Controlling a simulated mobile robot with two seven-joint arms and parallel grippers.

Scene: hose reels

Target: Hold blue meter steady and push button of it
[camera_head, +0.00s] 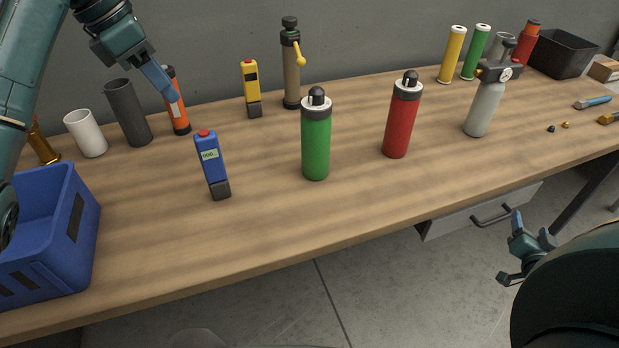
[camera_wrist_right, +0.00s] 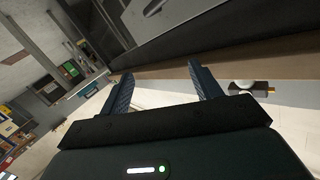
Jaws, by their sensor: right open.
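The blue meter (camera_head: 212,171) stands on the workbench, left of the green bottle. It has a red button (camera_head: 204,133) on top, a small pale display and a dark base. My left gripper (camera_head: 168,92) is above and to the left of the meter, in front of the orange canister, and apart from the meter. Its fingers overlap in this view, so its opening does not show. My right gripper (camera_head: 520,248) is low at the right, off the bench's front edge and far from the meter. In the right wrist view its two fingers (camera_wrist_right: 163,88) are apart with nothing between them.
A blue crate (camera_head: 84,232) is at the bench's left end. A green bottle (camera_head: 316,145) and a red bottle (camera_head: 401,122) stand right of the meter. A yellow meter (camera_head: 251,88) and an orange canister (camera_head: 181,118) stand behind. The bench in front of the meter is clear.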

